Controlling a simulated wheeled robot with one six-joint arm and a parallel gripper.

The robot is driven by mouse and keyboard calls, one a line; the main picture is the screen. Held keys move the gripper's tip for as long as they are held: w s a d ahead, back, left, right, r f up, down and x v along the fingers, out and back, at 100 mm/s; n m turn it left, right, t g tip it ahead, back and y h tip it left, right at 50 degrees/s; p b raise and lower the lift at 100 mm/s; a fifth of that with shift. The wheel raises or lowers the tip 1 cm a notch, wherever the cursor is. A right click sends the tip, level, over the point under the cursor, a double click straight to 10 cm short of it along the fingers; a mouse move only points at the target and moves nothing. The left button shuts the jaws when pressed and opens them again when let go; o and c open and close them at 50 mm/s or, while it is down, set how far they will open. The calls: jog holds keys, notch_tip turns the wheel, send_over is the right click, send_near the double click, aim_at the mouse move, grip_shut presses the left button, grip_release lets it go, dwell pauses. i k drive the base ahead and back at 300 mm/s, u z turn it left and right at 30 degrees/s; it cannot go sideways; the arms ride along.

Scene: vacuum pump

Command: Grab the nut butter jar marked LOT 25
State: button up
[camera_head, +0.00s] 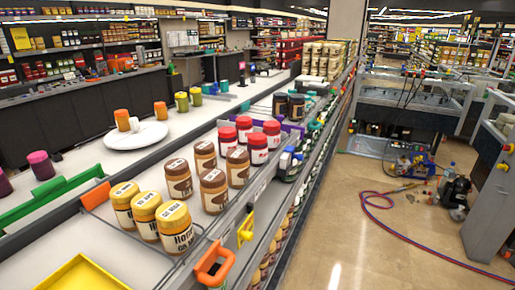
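Three yellow-lidded jars (175,222) stand in a row at the front of the shelf top. Several red-lidded jars (258,148) stand farther back. Dark print shows on the lids, but it is too small to read, so I cannot tell which jar is marked LOT 25. My gripper is not in view.
A wire rail edges the jars. An orange-handled item (213,263) and a yellow tag (246,229) are at the shelf's front edge. A yellow tray (78,275) is at lower left, a white turntable (136,136) behind.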

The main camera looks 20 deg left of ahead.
aim_at(237, 162)
jog(key=i, duration=2.1)
jog(key=u, duration=3.35)
